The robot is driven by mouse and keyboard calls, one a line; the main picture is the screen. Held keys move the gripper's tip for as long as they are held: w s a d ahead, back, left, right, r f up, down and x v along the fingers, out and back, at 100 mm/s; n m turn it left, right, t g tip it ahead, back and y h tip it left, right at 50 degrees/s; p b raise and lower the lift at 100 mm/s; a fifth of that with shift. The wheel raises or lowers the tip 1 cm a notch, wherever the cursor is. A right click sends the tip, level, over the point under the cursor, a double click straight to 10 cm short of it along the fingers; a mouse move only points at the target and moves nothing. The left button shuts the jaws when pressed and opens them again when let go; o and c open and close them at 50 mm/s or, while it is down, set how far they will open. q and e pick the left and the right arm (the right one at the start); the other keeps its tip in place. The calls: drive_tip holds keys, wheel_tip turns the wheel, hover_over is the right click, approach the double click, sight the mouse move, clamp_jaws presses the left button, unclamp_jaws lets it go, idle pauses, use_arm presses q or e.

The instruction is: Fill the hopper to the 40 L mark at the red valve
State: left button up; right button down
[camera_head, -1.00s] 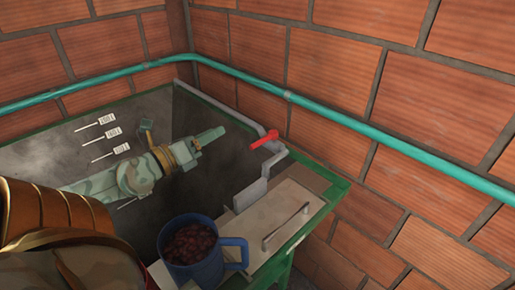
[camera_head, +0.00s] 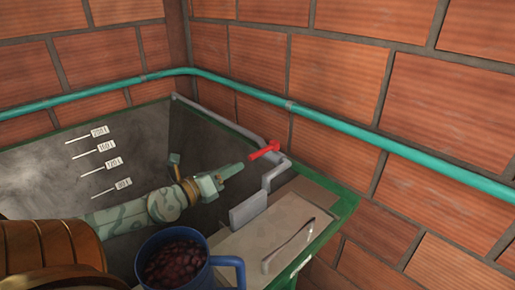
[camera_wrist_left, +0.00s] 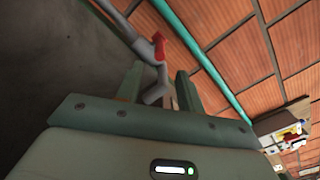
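The hopper (camera_head: 40,165) is a grey-walled tank with several level marks (camera_head: 110,148) on its left wall. I see no 40 L label; my left arm covers the wall below the lowest visible one. No water surface shows. The red valve (camera_head: 264,151) has a red lever on a grey pipe at the hopper's right rim. It also shows in the left wrist view (camera_wrist_left: 159,46). My left gripper (camera_head: 236,170) is just left of the red lever. In the left wrist view its fingers (camera_wrist_left: 158,88) are apart, with the lever beyond them. My right gripper is not in view.
A blue mug (camera_head: 228,262) of dark red cherries stands at the front, beside a tan lid (camera_head: 245,243) with a metal handle (camera_head: 287,245). A teal pipe (camera_head: 330,122) runs along the brick walls behind the hopper.

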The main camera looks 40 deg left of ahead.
sight(271, 147)
use_arm(q)
drive_tip(key=w, duration=0.3)
drive_tip(key=w+p, duration=0.1)
drive_tip(key=w, duration=0.3)
drive_tip(key=w+d+p, duration=0.1)
drive_tip(key=w, duration=0.3)
drive_tip(key=shift+s, duration=0.1)
clamp_jaws()
